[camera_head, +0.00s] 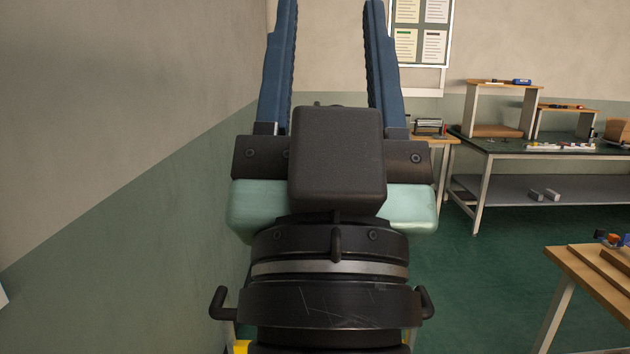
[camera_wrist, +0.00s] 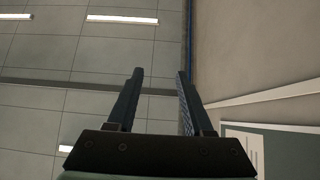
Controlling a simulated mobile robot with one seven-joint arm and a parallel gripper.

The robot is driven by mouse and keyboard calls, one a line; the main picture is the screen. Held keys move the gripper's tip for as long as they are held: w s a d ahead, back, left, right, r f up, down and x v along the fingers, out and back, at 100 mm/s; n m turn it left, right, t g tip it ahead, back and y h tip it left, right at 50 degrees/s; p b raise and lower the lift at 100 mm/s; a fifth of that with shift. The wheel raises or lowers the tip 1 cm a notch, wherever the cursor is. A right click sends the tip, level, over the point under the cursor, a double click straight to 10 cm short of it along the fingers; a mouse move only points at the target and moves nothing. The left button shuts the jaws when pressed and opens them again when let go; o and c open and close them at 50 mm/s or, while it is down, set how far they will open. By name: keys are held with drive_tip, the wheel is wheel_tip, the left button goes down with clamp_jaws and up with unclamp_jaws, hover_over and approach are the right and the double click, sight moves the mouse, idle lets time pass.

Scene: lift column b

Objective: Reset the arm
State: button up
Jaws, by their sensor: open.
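My gripper (camera_head: 330,30) stands upright in the middle of the head view, close to the camera, with its two blue fingers pointing up and spread apart. The space between the fingers is empty, and only the wall shows behind it. In the wrist view my gripper (camera_wrist: 156,75) also shows open and empty, pointing toward the ceiling (camera_wrist: 60,120) and the upper wall (camera_wrist: 250,50). My wrist and gripper body hide the middle of the room in the head view.
A plain wall (camera_head: 110,120) runs along the left. A dark-topped bench (camera_head: 500,146) with shelves stands at the back right. A wooden table (camera_head: 590,280) is at the lower right. A notice board (camera_head: 421,30) hangs on the back wall. Green floor (camera_head: 470,290) is clear between.

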wheel_tip(320, 180, up, 17)
drive_tip(key=s+a+n+y+p, duration=0.1)
drive_tip(key=s+p, duration=0.1)
drive_tip(key=p, duration=1.3)
drive_tip(key=shift+f, duration=0.15)
